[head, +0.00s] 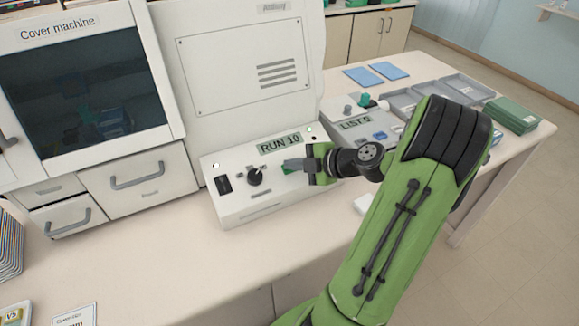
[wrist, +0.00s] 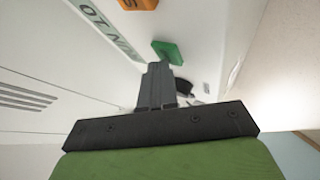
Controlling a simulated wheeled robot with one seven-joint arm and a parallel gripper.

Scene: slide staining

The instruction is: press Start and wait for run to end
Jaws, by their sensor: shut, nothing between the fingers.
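The white staining machine's sloped control panel (head: 236,205) faces me, with a display (head: 279,144) reading "RUN 10". The green button (wrist: 168,52), partly hidden by my fingers in the head view, lies just past my fingertips. My gripper (head: 290,165) is shut and empty, its fingers reaching over the panel from the right. In the wrist view the closed fingers (wrist: 158,72) end right at the green button's edge; I cannot tell whether they touch it. An orange button (wrist: 138,4) is partly in the wrist view. A black knob (head: 255,176) and black switch (head: 224,183) are on the panel's left.
The cover machine (head: 90,90), with a dark window and drawers, stands at the left. A second panel (head: 352,125) reading "LIST 0", grey trays (head: 455,90), blue pads (head: 363,76) and a green box (head: 511,115) are at the right. The front counter (head: 180,260) is mostly clear.

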